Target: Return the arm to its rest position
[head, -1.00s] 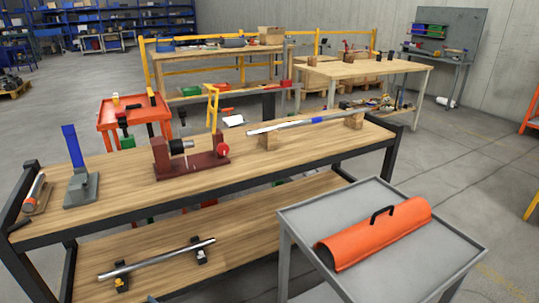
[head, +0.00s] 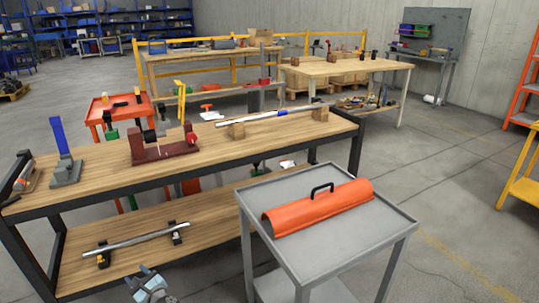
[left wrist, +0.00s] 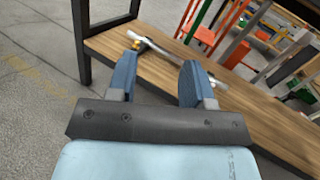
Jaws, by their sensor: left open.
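My left gripper (head: 150,288) shows at the bottom edge of the head view, in front of the workbench's lower shelf (head: 205,228). In the left wrist view its two blue fingers (left wrist: 158,80) stand apart with nothing between them. The lower wooden shelf (left wrist: 185,95) and a steel rod (left wrist: 165,52) on small supports lie beyond the fingers. The rest of the left arm is outside the head view. My right gripper is in neither view.
The workbench top (head: 100,165) carries a red screw jack fixture (head: 163,147), a blue-handled grey stand (head: 65,170) and a long rod on wooden blocks (head: 262,119). A grey cart (head: 350,240) with an orange cover (head: 318,207) stands close on the right. Open floor lies further right.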

